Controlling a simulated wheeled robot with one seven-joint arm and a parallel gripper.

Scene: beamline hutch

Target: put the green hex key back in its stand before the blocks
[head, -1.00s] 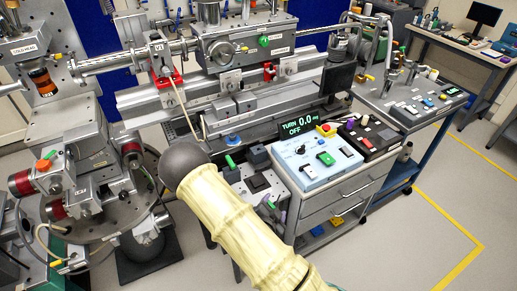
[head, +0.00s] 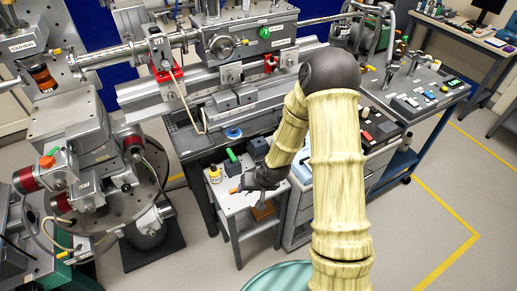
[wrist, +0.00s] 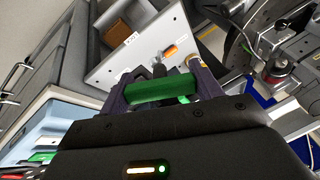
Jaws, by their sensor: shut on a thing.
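My gripper (head: 262,180) is over the small white cart in the head view, partly hidden by my arm. In the wrist view my gripper (wrist: 158,84) is shut on a green bar-shaped piece, which I take for the green hex key (wrist: 160,92). It lies crosswise between the two dark fingers. The hex key's shaft is not clear. A small dark piece (wrist: 158,70) shows just beyond it, above the white top; I cannot tell whether it is the stand. The blocks cannot be made out for certain.
The white cart top (head: 225,200) holds a yellow bottle (head: 214,174) and an orange piece (head: 234,190). Another green piece (head: 231,155) and a dark block (head: 258,148) are behind. A brown box (wrist: 113,36) is on the lower shelf. A grey drawer cart (head: 300,210) stands to the right.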

